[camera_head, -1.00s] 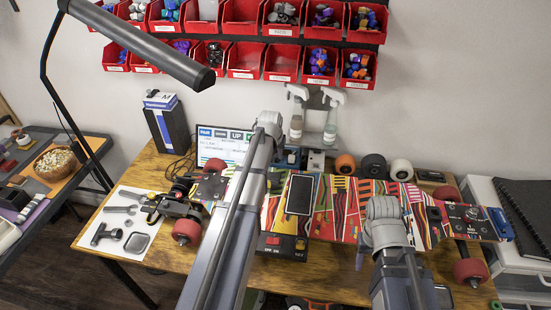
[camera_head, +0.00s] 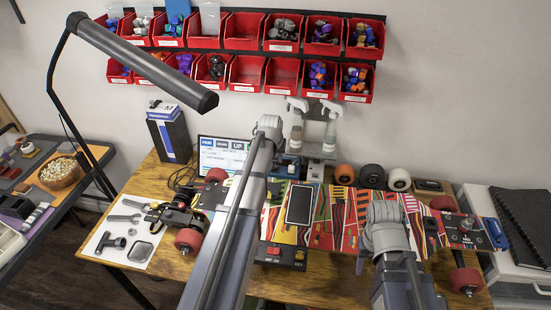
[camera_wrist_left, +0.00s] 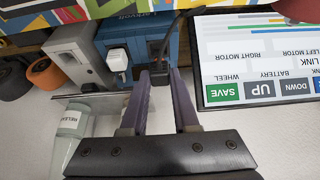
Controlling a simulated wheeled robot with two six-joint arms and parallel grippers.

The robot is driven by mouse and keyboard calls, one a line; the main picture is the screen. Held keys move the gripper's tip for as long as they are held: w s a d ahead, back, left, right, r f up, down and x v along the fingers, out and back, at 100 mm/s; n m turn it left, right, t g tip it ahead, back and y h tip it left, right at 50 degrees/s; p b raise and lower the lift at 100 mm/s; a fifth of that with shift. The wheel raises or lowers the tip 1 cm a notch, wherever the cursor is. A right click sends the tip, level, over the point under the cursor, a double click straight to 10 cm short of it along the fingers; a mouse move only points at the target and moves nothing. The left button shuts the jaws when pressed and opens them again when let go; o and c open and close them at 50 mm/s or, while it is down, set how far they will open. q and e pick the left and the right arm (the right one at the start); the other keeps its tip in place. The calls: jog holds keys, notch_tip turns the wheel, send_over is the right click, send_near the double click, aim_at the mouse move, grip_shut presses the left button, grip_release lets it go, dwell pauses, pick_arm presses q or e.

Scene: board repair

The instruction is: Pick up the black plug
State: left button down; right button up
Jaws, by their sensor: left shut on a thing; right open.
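The black plug (camera_wrist_left: 158,77) shows in the left wrist view between the fingertips of my left gripper (camera_wrist_left: 164,78), which is shut on it. It is dark and partly hidden by the fingers, beside a blue box (camera_wrist_left: 141,36). A dark cable (camera_wrist_left: 171,36) runs up from it. Whether the plug still touches the box cannot be told. In the head view my left arm hides the left gripper's fingertips. My right arm reaches over the skateboard deck (camera_head: 335,215), and its gripper is hidden.
A screen (camera_wrist_left: 262,60) lies close to the right of my left gripper. A spray bottle (camera_wrist_left: 70,122) is at lower left. Several wheels (camera_head: 372,176) stand behind the deck.

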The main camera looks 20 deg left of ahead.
aim_at(275, 160)
pick_arm(q)
notch_tip(275, 160, up, 7)
jog(key=p, duration=0.5)
jog(key=shift+f+p, duration=0.1)
jog(key=shift+p, duration=0.2)
jog(key=shift+s+f, duration=0.1)
jog(key=shift+f, duration=0.05)
